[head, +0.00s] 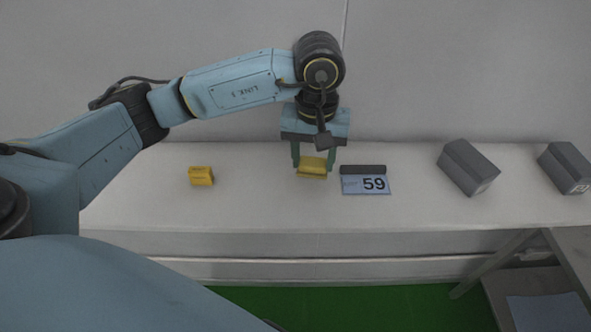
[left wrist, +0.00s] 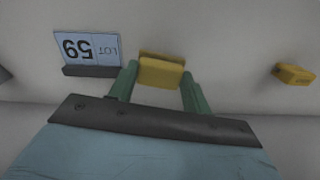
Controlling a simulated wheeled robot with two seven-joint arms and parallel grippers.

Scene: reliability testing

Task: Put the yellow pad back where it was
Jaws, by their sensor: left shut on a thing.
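My left gripper (head: 313,167) reaches down over the table from the left and is shut on a yellow pad (head: 312,168). The pad sits between the two green fingers and also shows in the left wrist view (left wrist: 161,72). It is just left of the lot card marked 59 (head: 366,186). I cannot tell whether the pad touches the table. A second yellow block (head: 201,176), with small dark print on its front, stands apart on the table to the left. My right gripper is not in view.
The card leans by a dark bar (head: 363,169) on the white table (head: 250,212). Two grey boxes stand farther right, one nearer (head: 468,168) and one at the edge (head: 568,168). A wall rises behind. The table between the yellow block and the gripper is clear.

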